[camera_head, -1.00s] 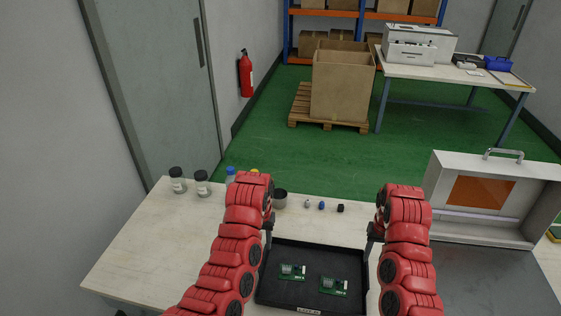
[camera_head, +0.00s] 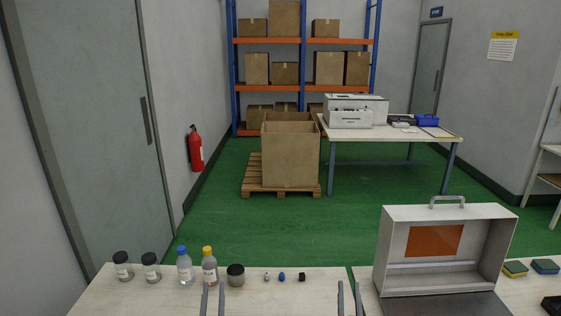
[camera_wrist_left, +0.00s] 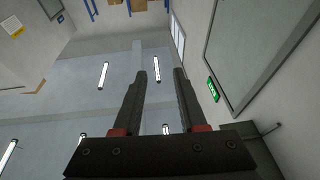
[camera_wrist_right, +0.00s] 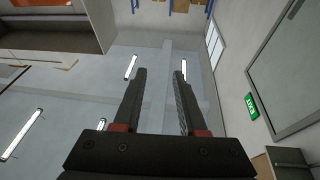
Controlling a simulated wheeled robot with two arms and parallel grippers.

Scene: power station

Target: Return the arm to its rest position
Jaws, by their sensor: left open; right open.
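An open grey case (camera_head: 500,255) stands at right. Sponges (camera_head: 515,269) lie beyond it.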

